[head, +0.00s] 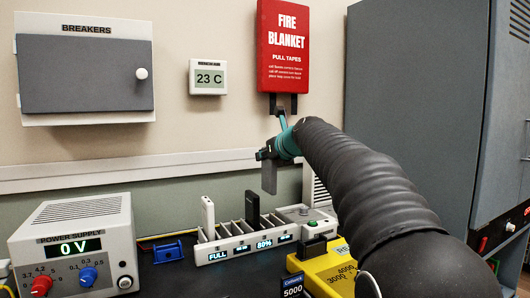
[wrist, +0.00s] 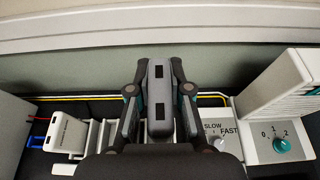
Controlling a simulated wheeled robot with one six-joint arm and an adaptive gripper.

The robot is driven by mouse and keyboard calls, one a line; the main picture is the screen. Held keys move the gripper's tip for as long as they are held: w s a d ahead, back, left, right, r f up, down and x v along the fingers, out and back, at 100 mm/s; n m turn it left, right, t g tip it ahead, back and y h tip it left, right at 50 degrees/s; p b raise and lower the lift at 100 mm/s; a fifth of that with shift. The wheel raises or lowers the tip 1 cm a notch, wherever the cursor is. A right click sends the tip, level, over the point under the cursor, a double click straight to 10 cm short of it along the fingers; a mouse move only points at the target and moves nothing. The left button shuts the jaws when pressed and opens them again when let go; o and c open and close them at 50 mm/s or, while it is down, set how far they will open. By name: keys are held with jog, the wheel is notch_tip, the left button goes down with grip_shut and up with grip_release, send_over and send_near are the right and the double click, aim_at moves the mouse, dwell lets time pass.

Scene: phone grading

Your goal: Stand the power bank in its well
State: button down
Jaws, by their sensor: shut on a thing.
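My gripper (head: 270,155) is shut on a grey power bank (head: 269,179), which hangs upright below the fingers, above the rack and apart from it. In the wrist view the power bank (wrist: 159,92) sits between both fingers, with its two-port end facing the camera. The white charging rack (head: 225,249) has several thin dividers and small displays reading FULL and 80%. A white power bank (head: 207,215) stands in its left end, and a black one (head: 252,209) stands nearer the middle. In the wrist view the white one (wrist: 69,133) is at left; my gripper hides part of the rack.
A power supply (head: 72,248) reading 0 V stands at left, with a blue part (head: 168,252) beside it. A SLOW/FAST knob unit (wrist: 220,143) is right of the rack.

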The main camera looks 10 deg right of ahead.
aim_at(269, 179)
jog(key=f, duration=0.1)
jog(key=d+f, duration=0.1)
jog(key=shift+f, duration=0.4)
jog(key=shift+a+f, duration=0.1)
jog(key=shift+f, duration=2)
jog(key=shift+s, duration=0.2)
jog(key=shift+f+b, duration=1.55)
jog(key=shift+f, duration=0.8)
jog(key=c, duration=1)
grip_release()
jog(key=shift+s, duration=0.1)
